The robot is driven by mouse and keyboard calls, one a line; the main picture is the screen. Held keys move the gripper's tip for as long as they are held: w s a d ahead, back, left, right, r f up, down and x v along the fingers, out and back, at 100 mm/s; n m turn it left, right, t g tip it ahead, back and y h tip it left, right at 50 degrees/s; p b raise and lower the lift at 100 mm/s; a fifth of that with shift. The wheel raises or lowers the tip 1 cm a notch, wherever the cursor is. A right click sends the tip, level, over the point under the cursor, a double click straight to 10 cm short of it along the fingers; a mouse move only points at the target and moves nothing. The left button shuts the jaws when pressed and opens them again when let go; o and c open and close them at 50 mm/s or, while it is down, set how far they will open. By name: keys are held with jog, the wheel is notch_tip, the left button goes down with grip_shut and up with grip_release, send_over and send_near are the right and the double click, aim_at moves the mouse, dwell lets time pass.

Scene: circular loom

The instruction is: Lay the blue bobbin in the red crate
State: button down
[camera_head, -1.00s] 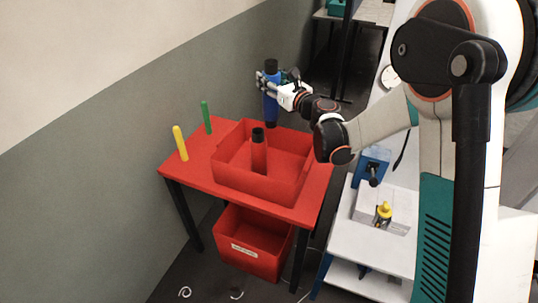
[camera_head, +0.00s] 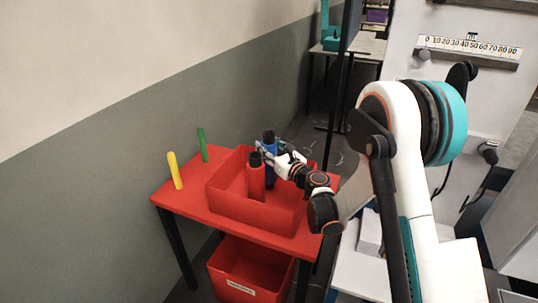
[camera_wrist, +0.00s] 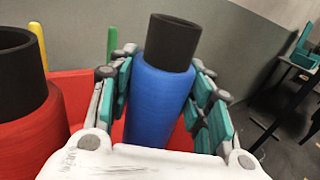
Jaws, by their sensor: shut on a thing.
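The red crate (camera_head: 240,207) is an open box on the table.
A red bobbin (camera_head: 255,180) stands upright in the crate, just left of the blue one. A yellow peg (camera_head: 175,171) and a green peg (camera_head: 202,146) stand on the table (camera_head: 180,199) to the left. Another red bin (camera_head: 245,272) is below the table.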

jog(key=shift+f, duration=0.75)
jog(key=c, duration=0.8)
grip_release()
jog(key=shift+f, duration=0.1)
